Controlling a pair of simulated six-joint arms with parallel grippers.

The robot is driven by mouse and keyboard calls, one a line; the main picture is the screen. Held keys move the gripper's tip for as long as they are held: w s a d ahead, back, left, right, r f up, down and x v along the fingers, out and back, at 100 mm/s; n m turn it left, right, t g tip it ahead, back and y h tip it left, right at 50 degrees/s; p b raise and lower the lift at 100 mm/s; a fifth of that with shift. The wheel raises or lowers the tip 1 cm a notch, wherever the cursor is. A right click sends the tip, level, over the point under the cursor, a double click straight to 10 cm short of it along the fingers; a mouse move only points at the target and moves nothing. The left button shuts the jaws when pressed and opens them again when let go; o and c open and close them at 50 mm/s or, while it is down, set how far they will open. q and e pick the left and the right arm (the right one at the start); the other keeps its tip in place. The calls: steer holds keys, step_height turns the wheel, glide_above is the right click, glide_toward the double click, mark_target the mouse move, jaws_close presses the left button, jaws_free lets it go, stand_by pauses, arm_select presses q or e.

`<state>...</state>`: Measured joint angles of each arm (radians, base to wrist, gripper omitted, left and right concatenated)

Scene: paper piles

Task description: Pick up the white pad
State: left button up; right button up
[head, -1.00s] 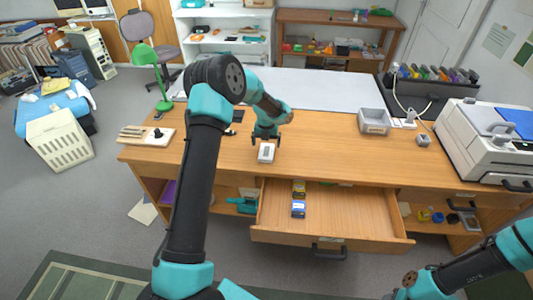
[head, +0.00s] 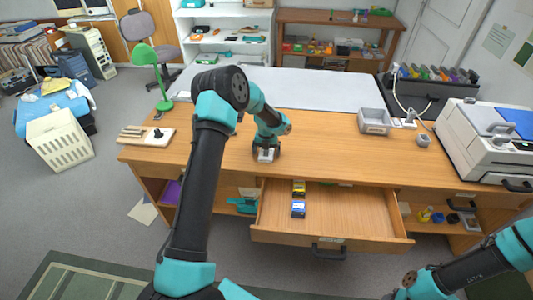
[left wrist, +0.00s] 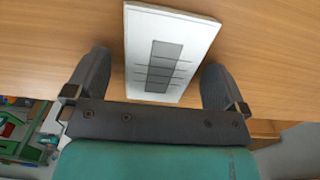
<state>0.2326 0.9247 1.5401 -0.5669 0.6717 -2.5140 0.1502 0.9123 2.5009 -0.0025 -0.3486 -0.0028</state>
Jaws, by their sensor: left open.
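The white pad (head: 265,156) lies on the wooden desk near its front edge, above the open drawer. In the left wrist view the white pad (left wrist: 190,28) has a grey panel split into several cells on its face. My left gripper (head: 266,150) is over the pad and partly hides it in the head view. In the left wrist view its two fingers (left wrist: 157,82) are open, one on each side of the pad, with gaps between them and its edges. Of my right arm only links show at the lower right; its gripper is not seen.
The open drawer (head: 345,212) juts out in front of the desk, with small yellow and blue boxes (head: 298,199) inside. A grey tray (head: 374,121) and a printer (head: 485,140) stand to the right. The desk (head: 330,150) right of the pad is clear.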

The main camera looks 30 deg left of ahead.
mark_target(267, 151)
arm_select(q)
steer(key=shift+c, duration=0.5)
steer(key=c, duration=1)
steer(key=shift+c, duration=0.2)
steer(key=shift+r, duration=0.15)
steer(key=shift+r, duration=0.65)
step_height(267, 151, up, 2)
steer(key=shift+r, duration=0.1)
steer(key=s+d+r, duration=0.1)
steer(key=s+d, duration=0.7)
steer(key=s, duration=0.5)
steer(key=shift+s+d, duration=0.2)
steer(key=shift+s, duration=0.15)
steer(key=shift+r, duration=0.1)
